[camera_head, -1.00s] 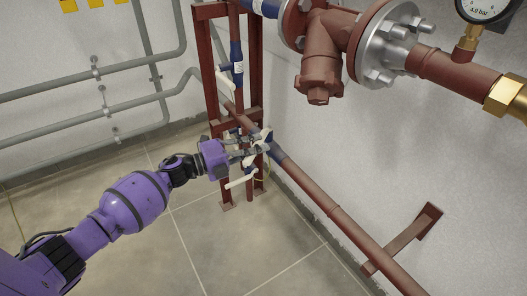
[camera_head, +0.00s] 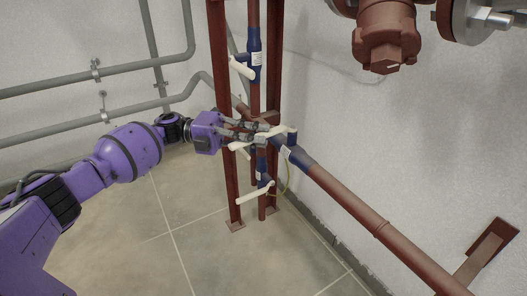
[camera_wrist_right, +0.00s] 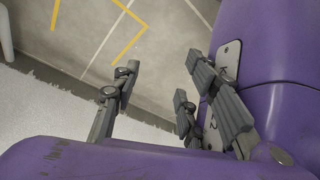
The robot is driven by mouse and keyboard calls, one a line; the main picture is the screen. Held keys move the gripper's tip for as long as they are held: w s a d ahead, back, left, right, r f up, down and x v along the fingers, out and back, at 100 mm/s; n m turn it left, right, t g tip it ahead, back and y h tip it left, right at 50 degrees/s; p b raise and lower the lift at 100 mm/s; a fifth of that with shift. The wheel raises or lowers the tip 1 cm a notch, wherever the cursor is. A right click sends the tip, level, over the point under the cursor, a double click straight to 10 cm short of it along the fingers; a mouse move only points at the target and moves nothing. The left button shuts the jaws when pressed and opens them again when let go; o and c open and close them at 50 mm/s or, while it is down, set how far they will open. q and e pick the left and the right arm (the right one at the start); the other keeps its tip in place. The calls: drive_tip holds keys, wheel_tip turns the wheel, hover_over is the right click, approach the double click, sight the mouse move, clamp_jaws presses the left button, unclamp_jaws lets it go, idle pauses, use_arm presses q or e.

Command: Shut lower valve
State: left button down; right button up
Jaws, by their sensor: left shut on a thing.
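Valves with white lever handles sit on the blue-jointed red pipes at the red frame. The lowest valve's white handle (camera_head: 255,193) slants down to the left, clear of my gripper. My left gripper (camera_head: 262,133) is above it, at the middle valve by the pipe junction, with its fingers shut on that valve's white handle (camera_head: 275,132). The fingers hide part of this handle. The upper valve's white handle (camera_head: 241,68) is above my gripper. In the right wrist view my right gripper (camera_wrist_right: 158,76) has its fingers apart with nothing between them.
A red pipe (camera_head: 365,212) runs from the junction to the lower right along the wall. A red frame (camera_head: 219,70) stands around the vertical pipe. Grey pipes (camera_head: 60,85) line the left wall. A large flanged red fitting (camera_head: 386,35) is at upper right. The floor is clear.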

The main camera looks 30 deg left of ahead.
use_arm(q)
drive_tip(key=shift+w+a+m+g+b, duration=0.2)
drive_tip(key=shift+a+m+g+b, duration=0.2)
drive_tip(key=shift+g+b, duration=0.3)
drive_tip(key=c, duration=1.7)
unclamp_jaws()
drive_tip(key=shift+c, duration=0.2)
drive_tip(key=v, duration=1.2)
drive_tip(key=shift+f, duration=0.25)
